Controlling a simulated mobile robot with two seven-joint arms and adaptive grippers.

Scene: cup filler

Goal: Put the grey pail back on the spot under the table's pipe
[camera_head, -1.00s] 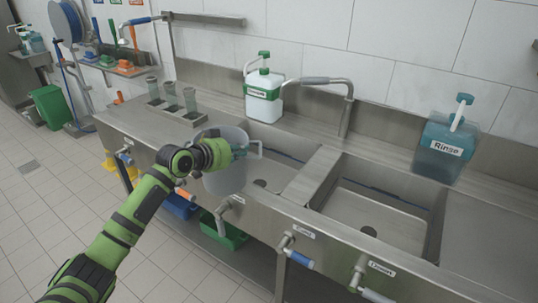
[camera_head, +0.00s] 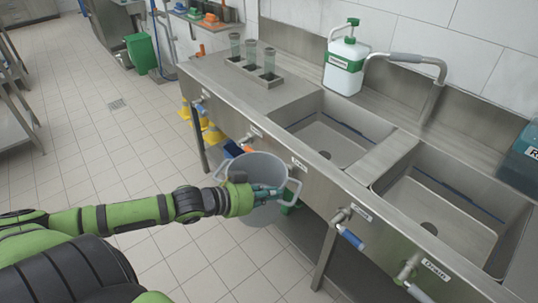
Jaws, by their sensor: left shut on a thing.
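The grey pail (camera_head: 262,168) is upright and hangs in front of the sink table's front edge, at the middle of the head view. My left gripper (camera_head: 268,191) is shut on the pail's near side, by its rim and handle. The fingertips are partly hidden against the pail. The steel sink table (camera_head: 225,92) has several small pipes with valves along its front, one of them a tap (camera_head: 300,165) just right of the pail's rim. The floor spot below is hidden by the pail and arm. My right gripper is not in view.
Two sink basins (camera_head: 325,135) lie behind the pail. A white and green bottle (camera_head: 344,66) stands at the back. A blue-handled valve (camera_head: 347,232) juts from the front to the right. A table leg (camera_head: 324,258) stands below. The tiled floor at left (camera_head: 100,150) is clear.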

